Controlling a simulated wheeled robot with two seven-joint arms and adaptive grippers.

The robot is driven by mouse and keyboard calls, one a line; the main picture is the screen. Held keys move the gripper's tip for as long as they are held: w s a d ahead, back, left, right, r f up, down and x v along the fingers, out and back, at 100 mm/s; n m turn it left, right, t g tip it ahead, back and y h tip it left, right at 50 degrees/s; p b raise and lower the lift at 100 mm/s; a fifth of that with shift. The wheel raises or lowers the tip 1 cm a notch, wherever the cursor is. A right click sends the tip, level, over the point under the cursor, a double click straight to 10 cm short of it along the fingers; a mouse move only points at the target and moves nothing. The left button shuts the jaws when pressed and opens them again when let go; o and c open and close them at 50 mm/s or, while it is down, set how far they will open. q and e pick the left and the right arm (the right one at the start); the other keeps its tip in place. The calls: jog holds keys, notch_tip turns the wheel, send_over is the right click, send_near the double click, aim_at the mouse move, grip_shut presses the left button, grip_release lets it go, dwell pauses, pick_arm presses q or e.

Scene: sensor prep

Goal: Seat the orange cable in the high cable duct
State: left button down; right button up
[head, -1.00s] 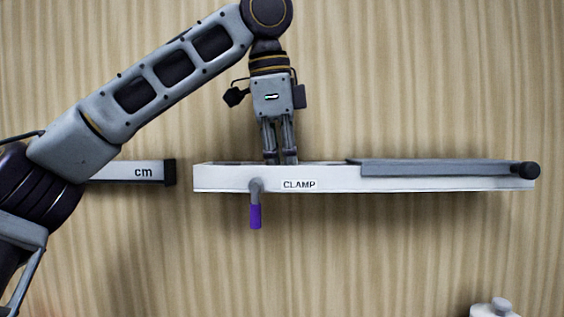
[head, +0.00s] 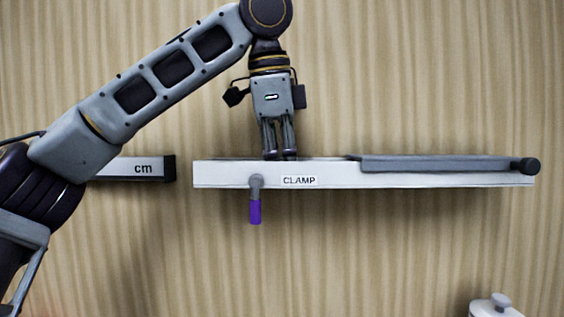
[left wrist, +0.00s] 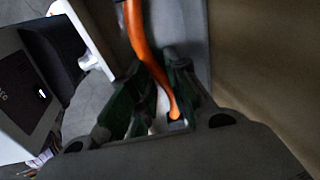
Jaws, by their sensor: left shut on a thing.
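The high cable duct (head: 365,182) is a long white body at mid-height in the head view, with a "CLAMP" label and a purple-handled lever (head: 255,210) hanging below it. A grey cover (head: 430,163) lies along its right part. My left gripper (head: 279,155) points down at the duct's top, left of the cover; its fingertips are partly hidden behind the front wall. The orange cable (left wrist: 138,38) shows in the left wrist view, running down between the fingers of my left gripper (left wrist: 165,105), which is shut on it. The cable is hidden in the head view. My right gripper is not in view.
A white bar marked "cm" (head: 130,169) with a dark end stands left of the duct, a narrow gap apart. A white container with a knobbed lid (head: 495,306) is at the bottom right. A dark round knob (head: 528,166) sits at the duct's right end.

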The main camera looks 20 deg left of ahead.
pick_arm(q)
jog(key=c, duration=1.3)
grip_release()
jog(key=shift+w+f, duration=0.15)
jog(key=shift+w, duration=0.05)
jog(key=shift+s, duration=0.1)
jog(key=shift+s+d, duration=0.1)
jog(key=shift+c, duration=1.1)
jog(key=shift+o, duration=0.2)
